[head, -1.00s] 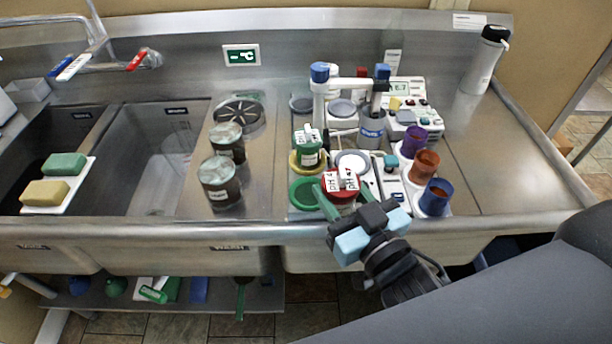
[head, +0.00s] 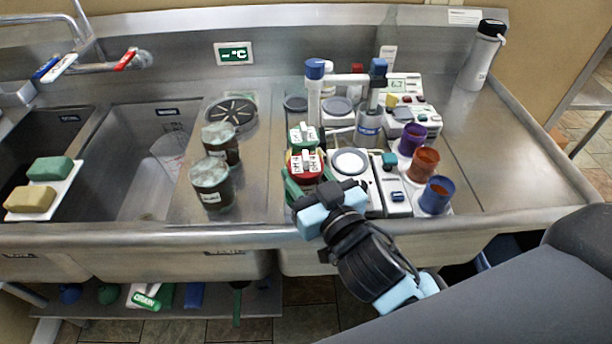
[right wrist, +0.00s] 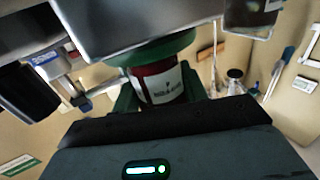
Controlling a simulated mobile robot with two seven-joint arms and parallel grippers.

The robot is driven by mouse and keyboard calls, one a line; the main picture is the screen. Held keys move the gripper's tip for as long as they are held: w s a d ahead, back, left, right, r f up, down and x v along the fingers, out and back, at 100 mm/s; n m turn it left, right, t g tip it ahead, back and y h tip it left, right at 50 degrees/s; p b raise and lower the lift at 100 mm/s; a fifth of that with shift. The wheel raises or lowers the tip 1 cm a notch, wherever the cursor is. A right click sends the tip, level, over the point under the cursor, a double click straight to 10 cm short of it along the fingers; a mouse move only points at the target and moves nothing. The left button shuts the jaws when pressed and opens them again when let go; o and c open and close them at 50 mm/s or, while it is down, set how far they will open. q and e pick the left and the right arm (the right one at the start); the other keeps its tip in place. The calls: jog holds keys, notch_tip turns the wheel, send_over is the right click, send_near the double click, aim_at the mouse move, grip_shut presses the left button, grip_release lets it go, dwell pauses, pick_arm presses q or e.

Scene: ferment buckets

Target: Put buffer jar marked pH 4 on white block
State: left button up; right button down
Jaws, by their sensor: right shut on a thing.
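The red-lidded buffer jar (head: 305,165), with pH 4 on its white top tags, is between the green fingers of my right gripper (head: 306,186). In the right wrist view the jar (right wrist: 160,82) shows red with a white label, and the green fingers flank it. A green disc (right wrist: 155,48) shows beyond it; I cannot tell whether they touch. A white block-like unit (head: 371,197) with a round pale plate (head: 350,161) stands just right of the jar, its plate empty. My left gripper is not in view.
A green-lidded jar (head: 302,136) stands close behind the red one. Purple (head: 412,139), orange (head: 424,161) and blue (head: 437,194) cups stand at right. A probe stand (head: 314,95) and meter (head: 402,90) are behind. Two dark jars (head: 211,184) stand left.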

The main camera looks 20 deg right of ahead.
aim_at(313, 188)
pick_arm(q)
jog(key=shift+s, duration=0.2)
pick_arm(e)
jog(key=shift+s+f, duration=0.1)
jog(key=shift+f, duration=0.2)
jog(key=shift+f, duration=0.1)
jog(key=shift+f, duration=0.15)
jog(key=c, duration=0.8)
grip_release()
jog(key=shift+o, duration=0.2)
jog(key=shift+f+b, duration=0.1)
jog(key=shift+b, duration=0.3)
jog(key=s, duration=0.3)
jog(key=s+d, duration=0.1)
jog(key=s, duration=0.2)
jog(key=shift+s+d+r+b, duration=0.1)
jog(key=shift+r+b, duration=0.1)
jog(key=shift+b, duration=0.1)
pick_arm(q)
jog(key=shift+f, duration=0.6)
pick_arm(e)
jog(key=shift+s+d, duration=0.15)
jog(key=shift+s, duration=0.6)
